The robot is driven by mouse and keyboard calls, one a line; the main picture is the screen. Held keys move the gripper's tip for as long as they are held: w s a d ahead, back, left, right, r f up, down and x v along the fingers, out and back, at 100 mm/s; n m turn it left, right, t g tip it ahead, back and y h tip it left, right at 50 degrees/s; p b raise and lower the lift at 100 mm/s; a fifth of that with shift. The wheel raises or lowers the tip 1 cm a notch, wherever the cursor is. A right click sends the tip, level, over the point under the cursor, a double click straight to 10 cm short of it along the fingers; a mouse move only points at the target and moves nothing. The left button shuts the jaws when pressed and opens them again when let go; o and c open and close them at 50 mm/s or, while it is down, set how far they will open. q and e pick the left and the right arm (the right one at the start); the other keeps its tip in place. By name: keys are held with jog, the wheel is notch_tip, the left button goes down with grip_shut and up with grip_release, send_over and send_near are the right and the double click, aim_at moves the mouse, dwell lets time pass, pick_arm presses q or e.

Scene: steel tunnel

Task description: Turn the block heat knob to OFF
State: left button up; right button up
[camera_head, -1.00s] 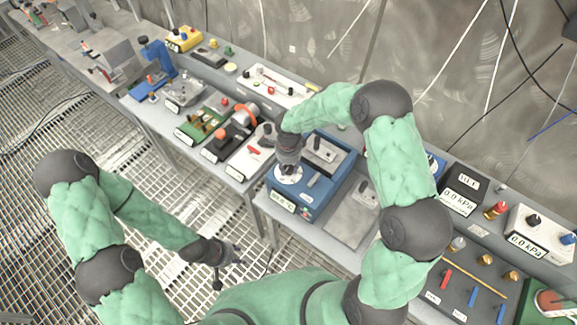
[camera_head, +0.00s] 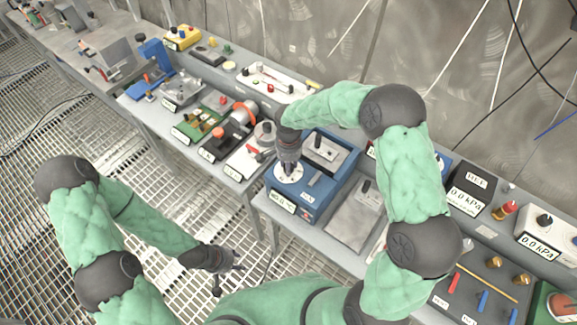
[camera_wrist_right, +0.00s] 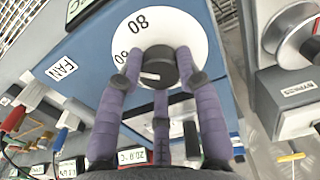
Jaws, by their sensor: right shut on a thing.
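The blue block heater (camera_head: 318,205) stands on the bench in the middle of the head view. Its white round dial (camera_head: 281,177) lies under my right gripper (camera_head: 287,168). In the right wrist view the dial (camera_wrist_right: 150,30) shows the numbers 80 and 60. The black knob (camera_wrist_right: 158,68) with a pale pointer mark sits at its centre. My right gripper (camera_wrist_right: 157,75) has its purple fingers shut around this knob. An OFF mark is not visible. My left gripper (camera_head: 228,273) hangs empty over the floor grating, its fingers apart.
A small panel marked FAN (camera_wrist_right: 62,68) is on the heater. A grey plate (camera_head: 352,220) lies right of the heater, and a device with a red lever (camera_head: 250,153) stands left. Pressure readouts (camera_head: 466,200) stand farther right. The grating at left is clear.

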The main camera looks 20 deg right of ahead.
jog(key=n, duration=0.2)
jog(key=shift+n, duration=0.4)
jog(key=n, duration=0.3)
jog(key=shift+r+n+b, duration=0.1)
jog(key=shift+n+b, duration=0.2)
jog(key=n, duration=0.6)
jog(key=shift+w+p, duration=0.1)
jog(key=shift+p, duration=0.2)
jog(key=n+p, duration=0.1)
jog(key=n, duration=0.5)
jog(key=shift+n, duration=0.4)
jog(key=n+p, duration=0.1)
jog(key=n, duration=0.2)
jog(key=shift+n+p, duration=0.75)
jog(key=shift+n, duration=1.25)
jog(key=o, duration=1.1)
